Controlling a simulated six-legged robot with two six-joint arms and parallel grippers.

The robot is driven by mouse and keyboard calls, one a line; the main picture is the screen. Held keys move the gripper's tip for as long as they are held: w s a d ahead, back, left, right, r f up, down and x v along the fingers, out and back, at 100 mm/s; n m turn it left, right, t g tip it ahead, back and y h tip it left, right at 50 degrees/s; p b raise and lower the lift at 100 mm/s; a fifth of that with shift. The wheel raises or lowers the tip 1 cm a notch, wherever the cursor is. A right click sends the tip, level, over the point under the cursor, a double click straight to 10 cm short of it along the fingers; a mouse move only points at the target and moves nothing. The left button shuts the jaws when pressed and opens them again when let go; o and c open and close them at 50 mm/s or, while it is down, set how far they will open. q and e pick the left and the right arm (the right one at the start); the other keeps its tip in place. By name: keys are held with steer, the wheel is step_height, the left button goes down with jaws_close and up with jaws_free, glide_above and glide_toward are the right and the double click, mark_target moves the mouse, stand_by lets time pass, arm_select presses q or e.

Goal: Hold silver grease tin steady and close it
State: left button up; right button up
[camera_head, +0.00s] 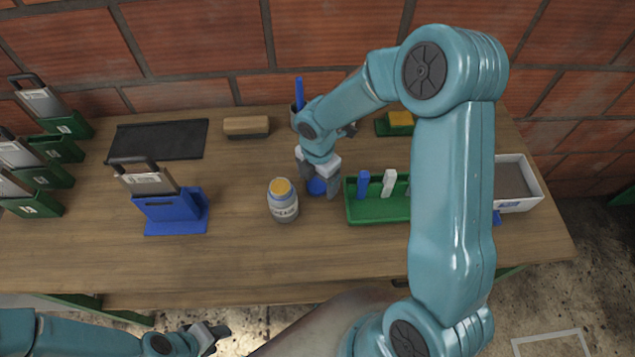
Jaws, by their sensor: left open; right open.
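The silver grease tin (284,206) stands upright on the wooden table, with a pale label and yellow-orange grease showing at its open top. A round blue lid (317,187) lies just right of the tin. My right gripper (319,189) points down over the lid, its fingers open on either side of it; I cannot tell whether they touch it. My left gripper (218,335) is low in the view, in front of the table's edge, open and away from the tin.
A green tray (375,212) with blue and white upright pieces is right of the lid. A blue holder (176,213) with a scraper-like tool stands left of the tin. A brown block (246,126) and black mat (158,140) lie behind. A white bin (517,183) is far right. The table's front is clear.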

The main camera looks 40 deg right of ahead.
mark_target(317, 184)
steer(key=shift+w+a+f, duration=0.1)
steer(key=shift+w+f, duration=0.05)
steer(key=shift+f, duration=0.3)
steer(key=shift+s+r, duration=0.15)
steer(key=shift+s, duration=0.1)
steer(key=shift+w, duration=0.25)
steer(key=c, duration=1)
steer(key=shift+s, duration=0.2)
steer(key=shift+c, duration=0.9)
steer(key=shift+w, duration=0.1)
step_height(317, 184, up, 20)
